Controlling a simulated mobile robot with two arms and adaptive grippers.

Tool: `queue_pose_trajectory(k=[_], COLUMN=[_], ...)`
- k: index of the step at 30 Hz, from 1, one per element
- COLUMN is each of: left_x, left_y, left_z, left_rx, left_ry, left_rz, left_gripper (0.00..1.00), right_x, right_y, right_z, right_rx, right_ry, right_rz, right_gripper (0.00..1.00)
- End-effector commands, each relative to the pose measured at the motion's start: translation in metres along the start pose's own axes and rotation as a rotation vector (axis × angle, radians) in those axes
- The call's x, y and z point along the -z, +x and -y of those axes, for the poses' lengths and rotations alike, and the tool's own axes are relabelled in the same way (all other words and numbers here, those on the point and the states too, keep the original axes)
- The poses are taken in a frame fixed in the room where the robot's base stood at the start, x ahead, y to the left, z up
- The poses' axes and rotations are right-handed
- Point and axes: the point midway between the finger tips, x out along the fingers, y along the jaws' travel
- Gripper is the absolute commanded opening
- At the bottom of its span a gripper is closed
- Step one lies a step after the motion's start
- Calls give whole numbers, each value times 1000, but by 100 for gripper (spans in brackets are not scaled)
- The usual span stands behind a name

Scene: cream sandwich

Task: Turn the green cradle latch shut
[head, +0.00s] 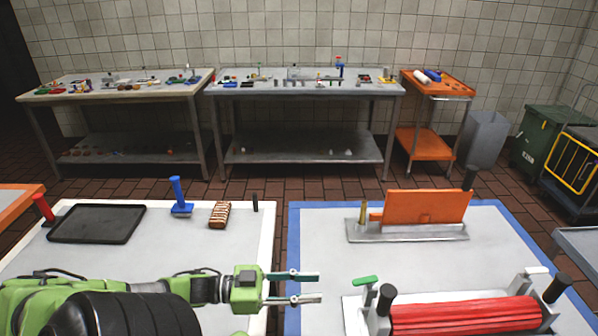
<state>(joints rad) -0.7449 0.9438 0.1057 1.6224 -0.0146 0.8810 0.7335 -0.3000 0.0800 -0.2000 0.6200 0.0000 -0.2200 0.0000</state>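The green latch (365,281) is a small flat lever at the left end of a metal cradle (352,312), on the blue-edged table. A ribbed red roller (460,315) lies in the cradle, between black-knobbed posts; the cradle's near part is cut off by the bottom edge. My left gripper (319,287) reaches in from the left, its two fingers spread and pointing right toward the latch. A gap shows between the fingertips and the latch, and nothing is between the fingers. I cannot tell the gripper's height against the latch. My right gripper is not in view.
An upright orange plate (425,207) stands on a metal base behind the cradle. The left table holds a black tray (97,223), a blue-handled tool (179,195) and a striped brown bar (220,214). The blue-edged table is bare between the plate's base and the cradle.

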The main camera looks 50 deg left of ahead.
Motion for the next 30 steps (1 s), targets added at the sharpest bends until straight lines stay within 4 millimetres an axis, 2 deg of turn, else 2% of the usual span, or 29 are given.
queue_pose_trajectory(k=[1, 6, 21, 23, 25, 30], left_x=[14, 27, 30, 26, 15, -23], left_y=[0, 2, 3, 3, 5, 11], left_z=[-7, -21, -27, -26, -20, 3], left_rx=[5, 17, 24, 28, 39, 96], left_ry=[-1, 6, 11, 11, 11, 8], left_rz=[2, 10, 16, 15, 12, -3], left_gripper=[31, 31, 31, 31, 31, 31], right_x=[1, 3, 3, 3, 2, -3], right_y=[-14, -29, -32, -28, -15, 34], right_z=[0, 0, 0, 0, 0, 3], right_rx=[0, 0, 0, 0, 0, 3], right_ry=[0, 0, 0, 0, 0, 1], right_rz=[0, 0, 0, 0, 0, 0], right_gripper=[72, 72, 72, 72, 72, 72])
